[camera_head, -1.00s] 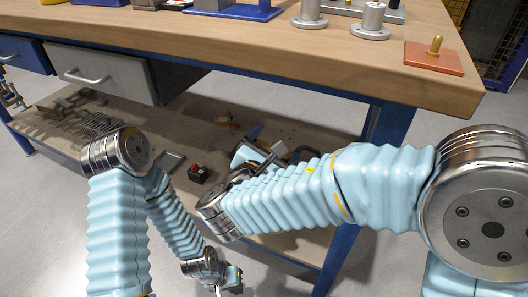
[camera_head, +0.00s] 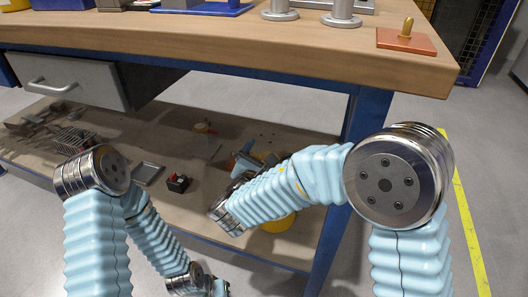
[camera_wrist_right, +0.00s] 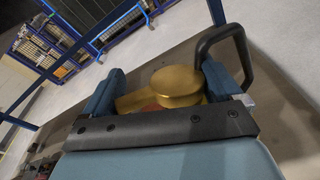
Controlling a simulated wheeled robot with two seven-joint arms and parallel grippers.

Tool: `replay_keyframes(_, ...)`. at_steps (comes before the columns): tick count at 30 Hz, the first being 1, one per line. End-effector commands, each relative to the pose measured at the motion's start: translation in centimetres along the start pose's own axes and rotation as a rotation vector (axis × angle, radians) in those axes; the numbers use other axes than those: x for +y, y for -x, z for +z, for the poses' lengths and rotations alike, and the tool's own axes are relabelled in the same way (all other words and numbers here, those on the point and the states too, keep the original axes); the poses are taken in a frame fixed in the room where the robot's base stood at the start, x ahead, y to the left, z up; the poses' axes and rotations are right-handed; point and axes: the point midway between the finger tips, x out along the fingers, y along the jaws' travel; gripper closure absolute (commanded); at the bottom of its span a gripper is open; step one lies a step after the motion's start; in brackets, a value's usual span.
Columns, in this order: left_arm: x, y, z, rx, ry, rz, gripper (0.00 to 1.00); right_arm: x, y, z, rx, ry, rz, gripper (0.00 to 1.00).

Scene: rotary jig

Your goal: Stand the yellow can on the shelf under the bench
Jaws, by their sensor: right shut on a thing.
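The yellow can (camera_head: 280,223) shows as a yellow patch below my right forearm, over the shelf (camera_head: 150,205) under the bench; the arm hides most of it. My right gripper (camera_head: 246,160) is under the benchtop, largely behind its own wrist. In the right wrist view, the gripper's fingers (camera_wrist_right: 165,90) are shut on the can, whose brass-coloured round top (camera_wrist_right: 176,86) shows between them. A black handle loop (camera_wrist_right: 226,42) stands beside the right finger. I cannot tell whether the can's base touches the shelf. My left gripper (camera_head: 218,288) is at the bottom edge, mostly cut off.
The wooden benchtop (camera_head: 200,38) overhangs the shelf, with a blue leg (camera_head: 362,125) close to my right arm. A grey drawer (camera_head: 70,82) hangs at left. A small red-and-black item (camera_head: 177,183), a tray (camera_head: 147,173) and a wire rack (camera_head: 75,140) are on the shelf.

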Motion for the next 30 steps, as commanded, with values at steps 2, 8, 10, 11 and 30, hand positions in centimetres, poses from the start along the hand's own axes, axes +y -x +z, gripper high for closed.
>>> replay_keyframes(2,0.0,-0.1,0.0,0.001,0.0,0.0,1.0,-0.1,0.0,-0.6,0.01,-0.002,0.003,0.93)
replay_keyframes(8,0.0,-0.1,0.0,0.001,0.0,0.0,1.0,-0.3,0.1,-1.2,0.021,0.003,0.0,0.0)
replay_keyframes(10,-0.1,-0.1,0.0,0.001,0.0,0.0,1.0,-0.3,0.1,-1.2,0.022,0.003,0.0,0.0)
replay_keyframes(11,-0.1,-0.1,0.0,0.001,0.0,0.0,1.0,-0.3,0.1,-1.2,0.022,0.002,0.0,0.0)
replay_keyframes(30,0.3,0.8,0.0,-0.002,-0.001,0.0,1.0,-0.1,9.6,-0.7,0.018,0.003,0.005,0.0)
